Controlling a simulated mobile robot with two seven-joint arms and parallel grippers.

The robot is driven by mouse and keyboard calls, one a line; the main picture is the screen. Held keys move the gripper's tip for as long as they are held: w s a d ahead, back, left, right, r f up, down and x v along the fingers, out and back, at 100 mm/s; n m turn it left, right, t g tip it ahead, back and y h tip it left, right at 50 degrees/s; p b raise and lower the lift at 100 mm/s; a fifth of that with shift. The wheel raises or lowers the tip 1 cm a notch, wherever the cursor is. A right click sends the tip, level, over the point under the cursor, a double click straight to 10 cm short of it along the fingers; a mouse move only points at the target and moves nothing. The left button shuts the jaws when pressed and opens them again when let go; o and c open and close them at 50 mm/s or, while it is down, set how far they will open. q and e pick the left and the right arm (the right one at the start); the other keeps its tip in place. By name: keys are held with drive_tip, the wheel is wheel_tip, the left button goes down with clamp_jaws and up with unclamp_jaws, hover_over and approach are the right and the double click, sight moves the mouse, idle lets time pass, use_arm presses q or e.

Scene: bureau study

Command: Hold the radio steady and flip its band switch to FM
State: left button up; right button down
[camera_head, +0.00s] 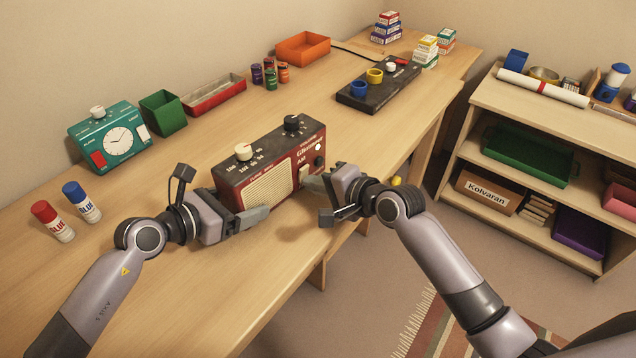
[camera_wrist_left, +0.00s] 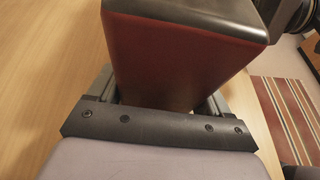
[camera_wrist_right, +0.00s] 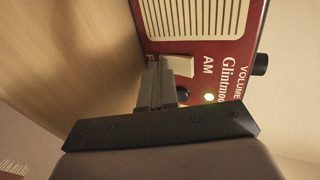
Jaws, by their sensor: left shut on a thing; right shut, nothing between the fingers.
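The dark red radio (camera_head: 262,193) with a black top stands upright on the desk, its cream speaker grille facing me. My left gripper (camera_head: 238,208) is shut on the radio's left end; the left wrist view shows the red end (camera_wrist_left: 175,60) between its fingers. My right gripper (camera_head: 312,184) is shut and empty at the right part of the front. In the right wrist view its fingertips (camera_wrist_right: 158,78) are at the cream band switch (camera_wrist_right: 179,61); I cannot tell whether they touch. "AM" is readable beside the switch.
A small lamp (camera_wrist_right: 209,97) glows near the switch. Behind the radio are a teal timer (camera_head: 108,137), a green bin (camera_head: 162,112) and a black board (camera_head: 380,86) with cups. Two glue bottles (camera_head: 68,216) stand at left. The desk's front edge is close to both arms.

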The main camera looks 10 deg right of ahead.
drive_tip(key=shift+r, duration=0.2)
drive_tip(key=shift+r, duration=0.7)
drive_tip(key=shift+s+d, duration=0.2)
drive_tip(key=f+v, duration=0.1)
drive_tip(key=v, duration=1.2)
drive_tip(key=shift+s+d, duration=0.15)
drive_tip(key=shift+s, duration=0.15)
